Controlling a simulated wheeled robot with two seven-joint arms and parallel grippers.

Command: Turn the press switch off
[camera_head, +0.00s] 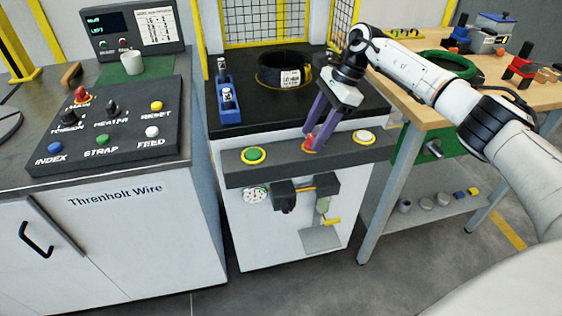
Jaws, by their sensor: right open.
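The press (262,225) is the white cabinet in the middle with a black top and a dark front strip. A red switch (308,143) sits on a yellow ring at the middle of that strip. My right gripper (318,143) points down at the red switch with its two purple fingers apart. The fingertips are beside the switch and partly cover it; whether they touch it I cannot tell. A green button (254,155) is to the left and a white button (364,137) to the right on the same strip. My left gripper is not in view.
A black coil (283,70) and a blue stand (226,101) are on the press top. A control panel (104,125) with several knobs and buttons is on the left counter. A wooden bench (412,105) with tools stands at right. A gauge (255,196) hangs below the strip.

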